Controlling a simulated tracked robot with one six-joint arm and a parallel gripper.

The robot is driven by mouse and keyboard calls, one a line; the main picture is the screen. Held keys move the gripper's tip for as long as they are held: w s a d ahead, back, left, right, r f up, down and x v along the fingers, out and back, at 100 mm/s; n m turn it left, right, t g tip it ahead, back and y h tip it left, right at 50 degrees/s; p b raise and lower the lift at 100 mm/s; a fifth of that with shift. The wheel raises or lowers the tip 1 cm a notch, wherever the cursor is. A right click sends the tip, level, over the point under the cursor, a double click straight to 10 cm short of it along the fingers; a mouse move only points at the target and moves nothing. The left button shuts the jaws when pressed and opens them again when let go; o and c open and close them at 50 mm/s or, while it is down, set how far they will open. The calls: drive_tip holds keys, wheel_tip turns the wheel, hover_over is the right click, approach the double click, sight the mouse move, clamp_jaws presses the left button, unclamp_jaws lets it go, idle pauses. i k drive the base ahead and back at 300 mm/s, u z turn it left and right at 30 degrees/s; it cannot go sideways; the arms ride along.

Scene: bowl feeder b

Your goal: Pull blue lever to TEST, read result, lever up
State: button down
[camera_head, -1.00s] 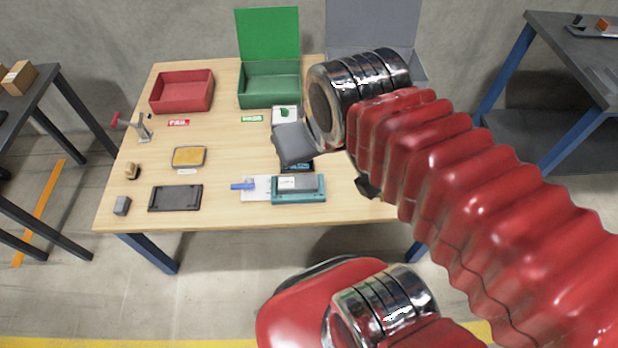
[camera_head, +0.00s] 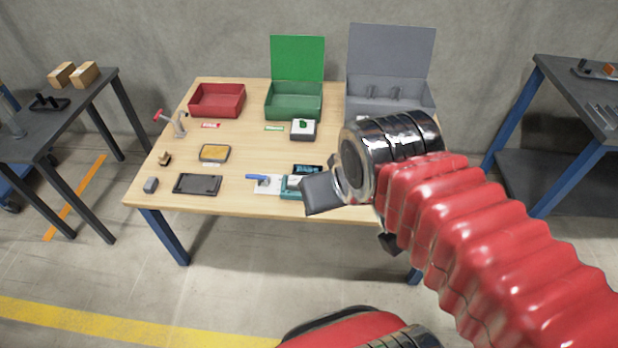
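The blue lever (camera_head: 257,178) lies roughly level in the picture, pointing left, over a white plate (camera_head: 268,188) beside a teal fixture (camera_head: 291,188). The grey end part of my arm (camera_head: 322,194) covers the fixture's right side. Whether it touches the fixture cannot be told. My gripper's fingers cannot be made out clearly from this angle. A black display (camera_head: 307,169) sits just behind the fixture, its text too small to read. A grey box with a green top piece (camera_head: 302,128) stands farther back.
A red bin (camera_head: 217,100), an open green box (camera_head: 294,100) and an open grey box (camera_head: 390,95) line the back. A clamp (camera_head: 178,124), a yellow pad (camera_head: 214,153) and a dark tray (camera_head: 198,184) lie left.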

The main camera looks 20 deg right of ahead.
sight(261, 178)
drive_tip(key=z, duration=0.35)
drive_tip(key=i, duration=1)
drive_tip(key=z, duration=0.85)
drive_tip(key=k, duration=0.5)
